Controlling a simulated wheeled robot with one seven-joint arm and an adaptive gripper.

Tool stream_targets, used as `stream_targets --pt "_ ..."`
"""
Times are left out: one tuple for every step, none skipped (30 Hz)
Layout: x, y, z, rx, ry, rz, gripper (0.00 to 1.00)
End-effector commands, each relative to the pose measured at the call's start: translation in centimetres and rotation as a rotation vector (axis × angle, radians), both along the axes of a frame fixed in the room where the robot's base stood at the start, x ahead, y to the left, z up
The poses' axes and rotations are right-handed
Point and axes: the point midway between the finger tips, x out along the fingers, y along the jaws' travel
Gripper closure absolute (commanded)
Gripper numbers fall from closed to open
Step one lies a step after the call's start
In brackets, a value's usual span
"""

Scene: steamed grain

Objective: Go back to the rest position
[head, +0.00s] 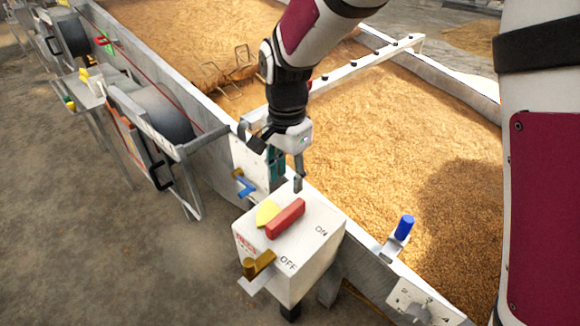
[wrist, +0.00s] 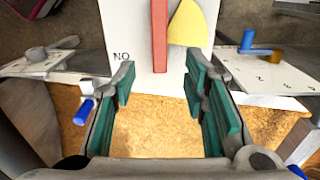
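My gripper (head: 287,178) hangs from my arm above the far edge of a white switch box (head: 312,262), over the wall of the grain bed. In the wrist view my gripper (wrist: 163,88) has its teal finger pads wide apart with nothing between them. The box carries a red handle (head: 286,218) and a yellow pointer (head: 267,213), with ON and OFF printed on its top. In the wrist view the red handle (wrist: 160,38) and yellow pointer (wrist: 188,24) lie beyond the fingertips, apart from them.
A grain bed (head: 390,140) fills the right, with a white crossbar (head: 362,65) over it. A blue lever (head: 404,228), a brown lever (head: 259,263) and another blue lever (head: 244,185) are near the box. Drums (head: 150,115) stand left. The ground at lower left is clear.

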Motion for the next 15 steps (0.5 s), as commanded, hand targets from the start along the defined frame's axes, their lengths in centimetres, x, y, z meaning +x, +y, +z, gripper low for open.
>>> stream_targets --pt "0.0 0.0 0.0 0.0 0.0 0.0 0.6" --pt "0.0 0.0 0.0 0.0 0.0 0.0 0.6" --pt "0.0 0.0 0.0 0.0 0.0 0.0 0.6" --pt "0.0 0.0 0.0 0.0 0.0 0.0 0.6" --pt "0.0 0.0 0.0 0.0 0.0 0.0 0.6" --pt "0.0 0.0 0.0 0.0 0.0 0.0 0.6" --pt "0.0 0.0 0.0 0.0 0.0 0.0 0.6" --pt "0.0 0.0 0.0 0.0 0.0 0.0 0.6" --pt "0.0 0.0 0.0 0.0 0.0 0.0 0.6" --pt "0.0 0.0 0.0 0.0 0.0 0.0 0.6" --pt "0.0 -0.1 0.1 0.001 -0.001 0.001 0.6" --pt "-0.1 -0.3 0.3 0.002 0.0 0.003 0.6" --pt "-0.2 -0.6 0.6 0.004 0.0 0.006 0.6" --pt "-0.3 -1.0 1.0 0.006 -0.001 0.012 0.6" --pt "-0.6 -1.7 1.7 0.009 -0.002 0.022 0.6"
